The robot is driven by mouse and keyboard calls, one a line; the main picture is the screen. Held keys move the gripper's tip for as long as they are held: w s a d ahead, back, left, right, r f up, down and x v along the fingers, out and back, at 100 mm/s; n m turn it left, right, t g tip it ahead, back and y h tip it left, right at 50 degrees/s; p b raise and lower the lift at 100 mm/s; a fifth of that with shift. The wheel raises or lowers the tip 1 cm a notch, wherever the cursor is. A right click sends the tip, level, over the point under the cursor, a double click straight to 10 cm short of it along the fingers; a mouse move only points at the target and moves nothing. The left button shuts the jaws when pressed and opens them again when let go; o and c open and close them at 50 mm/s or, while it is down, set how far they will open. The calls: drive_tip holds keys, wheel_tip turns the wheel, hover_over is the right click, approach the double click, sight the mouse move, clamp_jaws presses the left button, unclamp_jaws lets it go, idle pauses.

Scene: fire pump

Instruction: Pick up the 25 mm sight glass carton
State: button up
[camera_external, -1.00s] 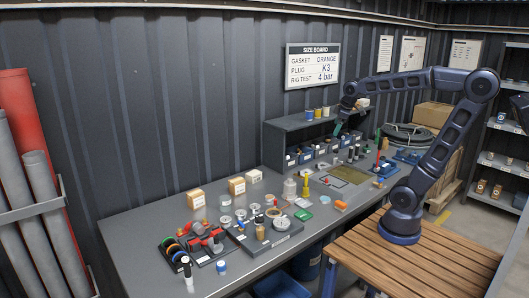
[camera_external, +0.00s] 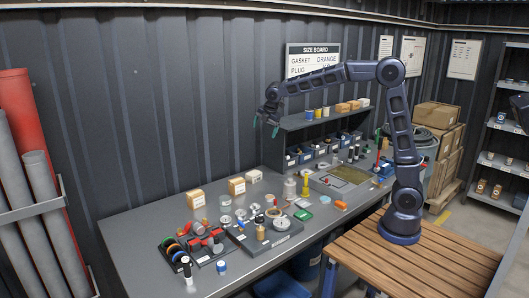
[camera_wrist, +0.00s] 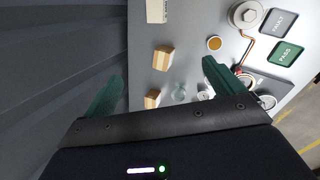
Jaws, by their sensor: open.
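Three small cartons stand along the wall side of the grey bench: a tan one (camera_external: 197,198), a second tan one (camera_external: 237,186) and a paler one (camera_external: 254,176). Their labels are too small to read, so I cannot tell which is the 25 mm sight glass carton. My gripper (camera_external: 266,124) is open and empty, high above the bench near the wall. In the wrist view my gripper (camera_wrist: 162,72) has its green fingers spread apart, with two tan cartons (camera_wrist: 163,58) (camera_wrist: 152,99) showing well below, between the fingers.
A grey shelf unit (camera_external: 290,124) with small cartons and cups on top stands at the back of the bench. The corrugated wall (camera_external: 150,100) is close behind. Dishes, a red clamp-like fixture (camera_external: 212,245) and a grey tray (camera_external: 268,240) crowd the bench front.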

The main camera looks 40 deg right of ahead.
drive_tip(key=w+a+f+n, duration=0.4)
drive_tip(key=a+f, duration=0.1)
drive_tip(key=a, duration=0.4)
drive_tip(key=w+a+f+n, duration=0.3)
drive_tip(key=a+f+n, duration=0.15)
drive_tip(key=a, duration=0.45)
drive_tip(key=n, duration=0.7)
hover_over(195, 198)
drive_tip(key=d, duration=0.2)
wheel_tip(195, 198, down, 14)
drive_tip(key=shift+m, duration=0.25)
drive_tip(key=x, duration=1)
drive_tip(key=shift+w+a+f, duration=0.1)
drive_tip(key=shift+a+f, duration=0.05)
drive_tip(key=shift+f, duration=0.2)
drive_tip(key=c, duration=1.1)
